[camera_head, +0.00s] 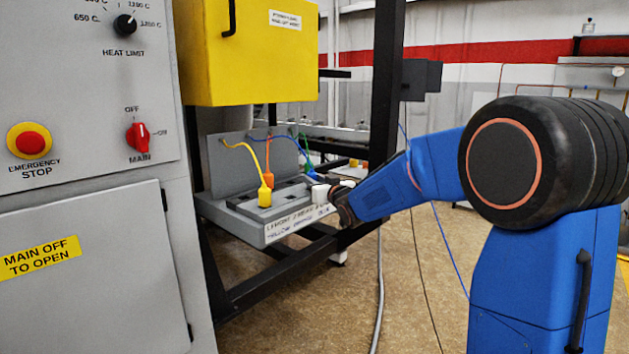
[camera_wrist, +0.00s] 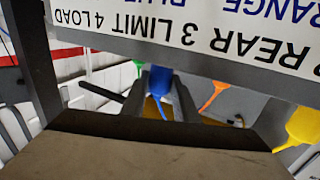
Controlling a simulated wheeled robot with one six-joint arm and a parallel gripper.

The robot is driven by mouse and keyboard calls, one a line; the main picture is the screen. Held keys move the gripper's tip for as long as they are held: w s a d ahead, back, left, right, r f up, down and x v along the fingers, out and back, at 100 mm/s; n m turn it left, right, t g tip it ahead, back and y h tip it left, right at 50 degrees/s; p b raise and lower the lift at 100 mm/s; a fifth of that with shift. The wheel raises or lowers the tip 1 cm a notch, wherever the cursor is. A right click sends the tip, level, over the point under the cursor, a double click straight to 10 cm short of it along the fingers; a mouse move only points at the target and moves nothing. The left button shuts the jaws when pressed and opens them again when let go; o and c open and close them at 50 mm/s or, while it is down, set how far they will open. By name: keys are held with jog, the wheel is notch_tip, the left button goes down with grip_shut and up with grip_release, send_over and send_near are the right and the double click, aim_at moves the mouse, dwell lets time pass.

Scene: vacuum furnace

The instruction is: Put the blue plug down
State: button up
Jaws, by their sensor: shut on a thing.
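The blue plug (camera_wrist: 160,78) shows in the wrist view between the two dark fingers of my gripper (camera_wrist: 158,90), which is shut on it. A blue cable runs to the plug. I cannot tell whether the plug touches the tray. The yellow plug (camera_head: 265,194) and orange plug (camera_head: 268,177) stand upright on the tray. A green plug (camera_wrist: 139,66) shows beyond the blue one.
A label plate (camera_head: 292,224) runs along the tray's front edge and hangs close to my gripper in the wrist view. A black frame post (camera_head: 385,95) stands just behind my arm. The grey furnace cabinet (camera_head: 90,260) is at the left. A yellow box (camera_head: 262,55) is above.

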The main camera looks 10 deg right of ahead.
jog(key=shift+f, duration=0.1)
jog(key=o, duration=1.1)
jog(key=shift+c, duration=0.2)
jog(key=shift+s+r, duration=0.2)
jog(key=shift+r, duration=0.15)
jog(key=s+d+f+m+g+h, duration=0.1)
jog(key=s+d+f+g+h, duration=0.15)
jog(key=s, duration=0.75)
jog(key=s+d+f+m+g+h, duration=0.1)
jog(key=s+d+f+g, duration=0.2)
jog(key=s, duration=0.7)
jog(key=s+d+f+m+g+h, duration=0.1)
jog(key=s+d+f, duration=0.25)
jog(key=s, duration=0.75)
jog(key=s+f+g, duration=0.3)
jog(key=s+f, duration=0.1)
jog(key=s, duration=0.8)
jog(key=s+a+f+g, duration=0.1)
jog(key=s+f+g, duration=0.2)
jog(key=s, duration=0.9)
notch_tip(320, 180, down, 2)
jog(key=shift+s+a+f, duration=0.1)
jog(key=shift+s+a, duration=0.1)
jog(key=shift+y, duration=0.25)
